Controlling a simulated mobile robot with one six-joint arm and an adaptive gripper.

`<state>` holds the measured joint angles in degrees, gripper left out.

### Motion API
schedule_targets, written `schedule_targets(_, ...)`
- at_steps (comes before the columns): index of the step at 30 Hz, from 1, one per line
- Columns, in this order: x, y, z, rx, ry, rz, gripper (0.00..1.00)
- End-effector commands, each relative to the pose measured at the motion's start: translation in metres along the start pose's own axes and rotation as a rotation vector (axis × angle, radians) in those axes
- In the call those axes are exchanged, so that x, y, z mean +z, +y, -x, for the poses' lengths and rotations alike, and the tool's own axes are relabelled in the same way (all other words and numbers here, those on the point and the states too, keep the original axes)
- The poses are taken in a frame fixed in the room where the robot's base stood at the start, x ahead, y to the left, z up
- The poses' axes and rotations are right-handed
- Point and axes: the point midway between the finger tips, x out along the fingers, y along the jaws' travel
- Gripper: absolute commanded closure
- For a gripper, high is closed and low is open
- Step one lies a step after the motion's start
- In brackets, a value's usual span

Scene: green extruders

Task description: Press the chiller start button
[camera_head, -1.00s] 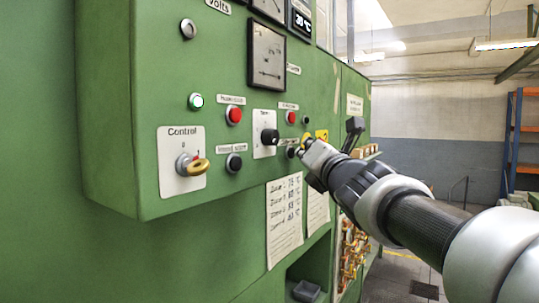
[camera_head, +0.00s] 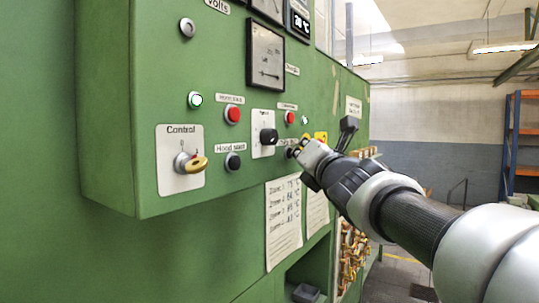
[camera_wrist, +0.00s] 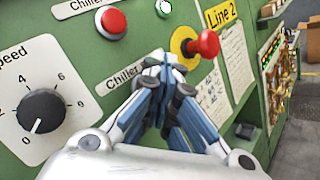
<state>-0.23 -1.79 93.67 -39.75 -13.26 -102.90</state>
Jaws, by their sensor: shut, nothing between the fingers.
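The green control panel (camera_head: 150,60) fills the left and middle of the head view. My gripper (camera_head: 299,148) is shut and empty, its tips at the panel's lower row. A black button (camera_head: 290,153) shows only in part beside the tips; I cannot tell if they touch it. In the wrist view, my shut fingertips (camera_wrist: 163,62) cover the spot beside a label starting "Chiller" (camera_wrist: 120,78), and the button is hidden. A small lamp (camera_head: 305,120) above glows whitish; it glows green-white in the wrist view (camera_wrist: 163,7). A red chiller button (camera_wrist: 111,22) sits left of it.
A red mushroom button (camera_wrist: 205,44) on a yellow disc stands out close right of my fingers. The speed knob (camera_wrist: 40,110) is at left. A hood start button (camera_head: 233,162) and key switch (camera_head: 190,163) lie further left in the head view.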

Motion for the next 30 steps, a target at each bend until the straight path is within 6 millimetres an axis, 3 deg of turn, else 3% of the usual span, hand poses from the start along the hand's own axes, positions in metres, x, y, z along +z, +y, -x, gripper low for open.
schedule_targets(23, 0.008, -0.009, 0.012, -0.001, 0.000, 0.000, 1.00)
schedule_targets(30, 0.020, -0.016, 0.023, -0.002, -0.003, 0.002, 1.00)
